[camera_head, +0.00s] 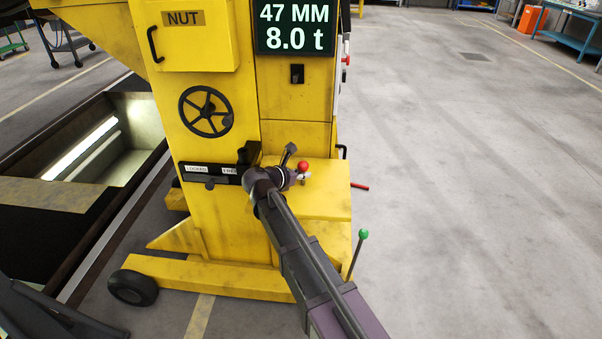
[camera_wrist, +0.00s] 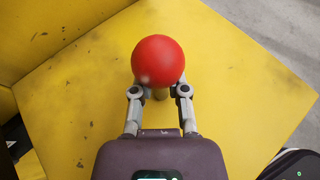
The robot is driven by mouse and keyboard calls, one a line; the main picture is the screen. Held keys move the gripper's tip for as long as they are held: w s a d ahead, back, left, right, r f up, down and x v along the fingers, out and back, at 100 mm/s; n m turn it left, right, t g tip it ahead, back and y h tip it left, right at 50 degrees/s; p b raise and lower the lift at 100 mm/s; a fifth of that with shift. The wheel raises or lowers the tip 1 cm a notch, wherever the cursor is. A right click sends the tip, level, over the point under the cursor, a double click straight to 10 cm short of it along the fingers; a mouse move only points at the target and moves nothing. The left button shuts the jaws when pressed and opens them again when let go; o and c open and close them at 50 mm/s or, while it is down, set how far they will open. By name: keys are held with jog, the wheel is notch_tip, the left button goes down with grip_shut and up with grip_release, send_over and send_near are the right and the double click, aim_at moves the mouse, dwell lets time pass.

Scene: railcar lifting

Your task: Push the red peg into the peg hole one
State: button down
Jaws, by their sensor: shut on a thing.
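The red peg has a round red ball top (camera_head: 302,166) and stands at the yellow ledge of the machine. In the wrist view its red ball (camera_wrist: 158,60) fills the space just beyond my gripper (camera_wrist: 160,92). The two grey fingers are shut on the peg, at or just below the ball. A short piece of shaft shows under the ball between the fingers. In the head view my gripper (camera_head: 300,178) is small and partly hidden by my arm. The peg hole one cannot be made out; the peg's lower end is hidden.
The yellow ledge (camera_head: 325,205) lies flat under my gripper. A handwheel (camera_head: 206,111), a LOCKED/FREE slot plate (camera_head: 210,173) and a green-knobbed lever (camera_head: 363,235) are nearby. A red bar (camera_head: 359,187) shows right of the ledge.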

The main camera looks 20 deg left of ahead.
jog(key=shift+r+p, duration=1.4)
jog(key=shift+r, duration=0.1)
jog(key=s+d+r+p, duration=0.1)
jog(key=s+d+p, duration=0.1)
jog(key=s+d, duration=0.6)
jog(key=s, duration=0.5)
jog(key=shift+s+d+r, duration=0.25)
jog(key=shift+s+r, duration=0.05)
jog(key=shift+r, duration=0.1)
